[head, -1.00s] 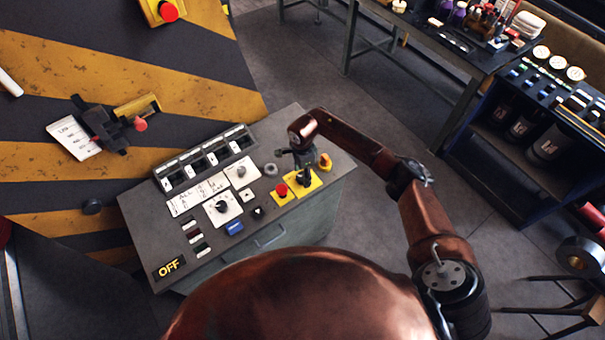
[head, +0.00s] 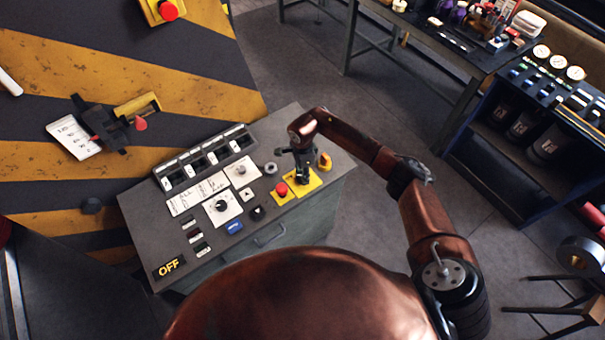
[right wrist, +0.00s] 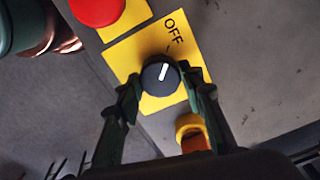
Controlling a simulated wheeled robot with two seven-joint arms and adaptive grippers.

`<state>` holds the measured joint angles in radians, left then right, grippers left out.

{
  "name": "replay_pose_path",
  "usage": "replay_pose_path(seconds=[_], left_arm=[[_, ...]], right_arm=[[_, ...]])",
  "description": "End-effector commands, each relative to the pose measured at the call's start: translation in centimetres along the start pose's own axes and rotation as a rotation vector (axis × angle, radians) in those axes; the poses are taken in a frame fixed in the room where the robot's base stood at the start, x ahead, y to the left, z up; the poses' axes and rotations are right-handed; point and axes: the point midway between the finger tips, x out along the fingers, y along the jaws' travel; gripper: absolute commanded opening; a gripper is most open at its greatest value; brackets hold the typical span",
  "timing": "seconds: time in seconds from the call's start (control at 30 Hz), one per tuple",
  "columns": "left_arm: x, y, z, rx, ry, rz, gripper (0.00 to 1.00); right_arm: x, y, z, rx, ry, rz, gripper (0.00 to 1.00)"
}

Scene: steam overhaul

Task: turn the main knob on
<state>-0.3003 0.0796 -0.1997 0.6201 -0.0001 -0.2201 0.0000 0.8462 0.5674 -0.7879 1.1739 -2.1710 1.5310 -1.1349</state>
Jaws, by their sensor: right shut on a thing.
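The main knob (right wrist: 161,77) is a dark round knob with a white pointer line, on a yellow plate (right wrist: 120,53) marked OFF. In the right wrist view its line points up and slightly right, toward the OFF lettering. My right gripper (right wrist: 160,88) is shut on the knob, one finger on each side of it. In the head view my right gripper (head: 303,178) reaches down onto the yellow plate (head: 316,178) at the right end of the grey console (head: 150,215) and hides the knob. My left gripper is not in view.
A red button (head: 281,189) on yellow sits just left of the gripper; it also shows in the right wrist view (right wrist: 97,8). A yellow-orange part (head: 324,161) stands close on the right. An OFF sign (head: 169,267) is at the console's left end.

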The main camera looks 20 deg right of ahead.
Motion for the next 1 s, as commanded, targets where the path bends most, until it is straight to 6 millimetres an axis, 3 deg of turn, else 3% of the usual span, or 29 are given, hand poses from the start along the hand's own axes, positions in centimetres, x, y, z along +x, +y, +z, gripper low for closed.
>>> replay_pose_path(seconds=[0.37,1.0], left_arm=[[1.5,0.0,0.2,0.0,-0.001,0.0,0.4],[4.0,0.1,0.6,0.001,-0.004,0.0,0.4]], right_arm=[[0.1,-0.1,-0.1,0.202,0.002,-0.001,0.11],[0.1,-0.1,0.0,0.805,0.0,-0.002,0.11]])
